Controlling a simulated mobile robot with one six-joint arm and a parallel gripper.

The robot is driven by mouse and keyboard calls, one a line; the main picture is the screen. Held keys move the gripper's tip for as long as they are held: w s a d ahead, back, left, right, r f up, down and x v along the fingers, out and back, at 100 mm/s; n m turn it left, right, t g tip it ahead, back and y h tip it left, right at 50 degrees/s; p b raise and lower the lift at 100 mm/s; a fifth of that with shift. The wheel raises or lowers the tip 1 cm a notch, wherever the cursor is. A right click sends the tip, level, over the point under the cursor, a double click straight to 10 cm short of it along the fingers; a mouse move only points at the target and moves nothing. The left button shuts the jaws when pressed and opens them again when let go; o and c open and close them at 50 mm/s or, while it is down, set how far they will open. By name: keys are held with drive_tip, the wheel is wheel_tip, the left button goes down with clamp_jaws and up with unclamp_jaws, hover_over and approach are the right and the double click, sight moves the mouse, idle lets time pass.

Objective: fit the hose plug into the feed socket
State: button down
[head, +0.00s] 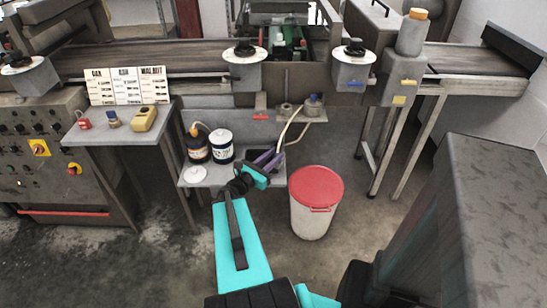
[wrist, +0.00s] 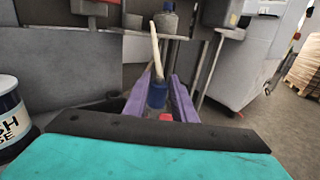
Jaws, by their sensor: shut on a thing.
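My gripper (wrist: 160,98) has purple fingers, shut on the blue hose plug (wrist: 157,94) at the end of a cream hose (wrist: 155,50). In the head view my gripper (head: 271,157) is just left of the red-lidded bucket, below a small grey shelf, and the hose (head: 291,125) arches up toward that shelf. The plug is apart from the shelf. On the shelf stand a short round fitting (head: 287,108) and a taller grey fitting with a blue neck (head: 313,104). I cannot tell which is the feed socket. A small red part (wrist: 165,117) shows below the plug.
The bucket with a red lid (head: 316,185) stands on the floor right of my gripper. The conveyor (head: 140,60) runs behind. Floor in front is clear.

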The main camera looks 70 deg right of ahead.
drive_tip(key=w+a+r+n+t, duration=0.2)
drive_tip(key=w+a+t, duration=0.1)
drive_tip(key=w+a, duration=0.65)
drive_tip(key=w+a+r+n+t, duration=0.25)
drive_tip(key=w+a, duration=0.35)
drive_tip(key=w, duration=0.6)
drive_tip(key=w+a+r+n+t, duration=0.1)
drive_tip(key=w+a+r+t, duration=0.2)
drive_tip(key=w+a, duration=0.65)
drive_tip(key=w+a+r+n+t+y, duration=0.1)
drive_tip(key=w+a, duration=0.3)
drive_tip(key=a, duration=0.8)
drive_tip(key=w+a+r+n+t+y, duration=0.1)
drive_tip(key=w+a+t, duration=0.3)
drive_tip(key=a, duration=0.8)
drive_tip(key=w+a+r+n+t+y, duration=0.1)
drive_tip(key=w+a+r+n+t, duration=0.1)
drive_tip(key=a, duration=1)
drive_tip(key=shift+w+r+n+t, duration=0.35)
drive_tip(key=shift+w+r+n, duration=0.35)
drive_tip(key=shift+w, duration=0.3)
drive_tip(key=shift+s+f, duration=0.1)
drive_tip(key=shift+f, duration=0.05)
